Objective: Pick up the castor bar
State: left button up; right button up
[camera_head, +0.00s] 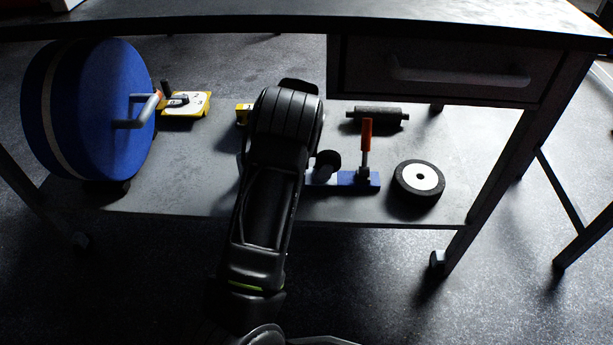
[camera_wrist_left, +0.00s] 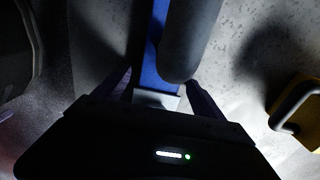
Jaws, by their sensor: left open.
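What I take to be the castor bar is a blue bar (camera_head: 362,181) lying on the trolley's lower shelf, with a dark rounded piece (camera_head: 327,161) and an upright orange-handled lever (camera_head: 366,135) on it. My left arm hides its left end in the head view. In the left wrist view, the blue bar (camera_wrist_left: 150,60) runs between the fingers of my open left gripper (camera_wrist_left: 160,96), with a pale grey end near the fingertips. A dark cylinder (camera_wrist_left: 190,40) covers part of it. Contact with the fingers cannot be told. My right gripper is not in view.
The shelf (camera_head: 225,190) lies under a tabletop (camera_head: 300,20) and a drawer (camera_head: 450,72). A blue reel (camera_head: 110,110), a yellow plate (camera_head: 190,104), a dark roller (camera_head: 377,113) and a black wheel (camera_head: 406,187) surround the bar. Table legs (camera_head: 505,160) stand right.

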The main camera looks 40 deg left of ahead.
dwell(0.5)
pick_arm(q)
grip_shut()
jog(key=shift+w+r, duration=0.1)
jog(key=shift+r, duration=0.05)
dwell(0.9)
